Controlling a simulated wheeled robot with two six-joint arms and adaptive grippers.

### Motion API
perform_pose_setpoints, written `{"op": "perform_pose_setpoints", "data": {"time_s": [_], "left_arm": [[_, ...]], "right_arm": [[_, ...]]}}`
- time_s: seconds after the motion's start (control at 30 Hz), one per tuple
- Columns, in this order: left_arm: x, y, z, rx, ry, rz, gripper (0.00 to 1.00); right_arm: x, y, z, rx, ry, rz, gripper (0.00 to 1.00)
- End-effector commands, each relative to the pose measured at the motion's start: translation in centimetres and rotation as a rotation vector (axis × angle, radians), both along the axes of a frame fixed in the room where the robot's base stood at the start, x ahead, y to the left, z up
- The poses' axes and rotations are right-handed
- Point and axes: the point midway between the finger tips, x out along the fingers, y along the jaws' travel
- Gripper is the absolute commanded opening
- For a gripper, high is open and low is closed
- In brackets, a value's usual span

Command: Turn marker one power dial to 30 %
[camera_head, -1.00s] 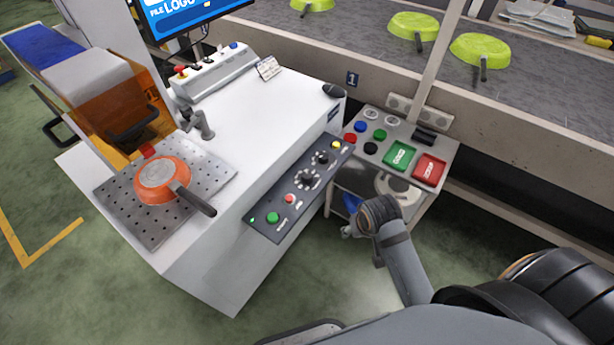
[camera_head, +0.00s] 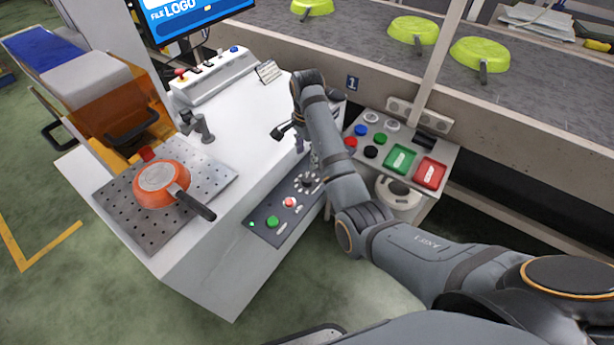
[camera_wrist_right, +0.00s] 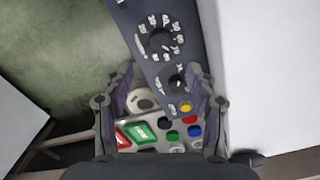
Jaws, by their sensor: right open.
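The dark control panel (camera_head: 265,232) is on the sloped front edge of the white marker cabinet. One black dial with white marks (camera_head: 308,182) shows on it beside my forearm; my arm hides the panel's upper end. In the right wrist view the panel (camera_wrist_right: 133,12) carries a larger dial (camera_wrist_right: 160,42) and a smaller dial (camera_wrist_right: 177,80). The labels are too small to read. My right gripper (camera_head: 291,138) is open and empty above the cabinet top near the panel. In the wrist view its fingers (camera_wrist_right: 160,103) are apart, with the smaller dial beyond the gap. My left gripper is out of view.
An orange pan (camera_head: 160,184) sits on a perforated plate (camera_head: 120,200) at left. A button box (camera_head: 380,160) with green and red buttons stands right of my arm. A conveyor (camera_head: 530,95) carries green pans behind. A monitor (camera_head: 190,15) hangs at the back.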

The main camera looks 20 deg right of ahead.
Motion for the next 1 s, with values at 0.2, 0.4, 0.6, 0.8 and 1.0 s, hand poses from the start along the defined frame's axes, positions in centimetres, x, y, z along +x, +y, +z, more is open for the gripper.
{"op": "perform_pose_setpoints", "data": {"time_s": [0.2,0.4,0.6,0.8,1.0], "left_arm": [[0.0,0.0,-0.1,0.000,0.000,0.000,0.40],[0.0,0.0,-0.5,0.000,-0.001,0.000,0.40],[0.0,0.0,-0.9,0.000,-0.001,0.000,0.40],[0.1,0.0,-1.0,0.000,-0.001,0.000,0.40],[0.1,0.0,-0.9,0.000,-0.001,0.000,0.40]], "right_arm": [[-0.1,0.0,-1.7,-0.001,0.003,-0.001,0.57],[-0.1,0.0,-6.1,0.000,0.004,0.000,0.57],[0.0,0.0,-9.4,0.000,0.001,0.000,0.57],[0.0,0.0,-10.6,0.000,-0.001,0.000,0.57],[0.0,0.0,-10.6,0.000,-0.001,0.001,0.57]]}}
